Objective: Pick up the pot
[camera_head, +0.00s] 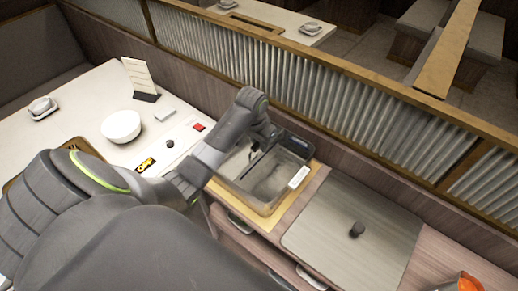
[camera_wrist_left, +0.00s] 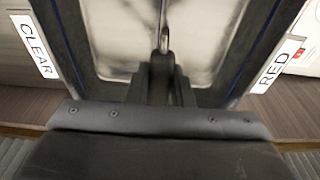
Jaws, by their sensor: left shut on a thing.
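The pot (camera_head: 243,198) is a dark-rimmed rectangular vessel with a middle divider and a white label, on a wooden board beside the white table. In the left wrist view the pot (camera_wrist_left: 205,45) has a pale inside, with labels CLEAR on the left and RED on the right. My left gripper (camera_head: 256,153) reaches over the pot from its far side. In the left wrist view its jaws (camera_wrist_left: 161,62) are shut on a thin upright part at the pot's middle. The contact is partly hidden by the fingers. My right gripper is not in view.
A white bowl (camera_head: 121,126), a menu stand (camera_head: 140,80) and a cup (camera_head: 41,106) stand on the white table. A grey panel with a dark knob (camera_head: 356,230) lies right of the pot. A ribbed partition (camera_head: 330,98) rises behind it. An orange item (camera_head: 469,282) shows at lower right.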

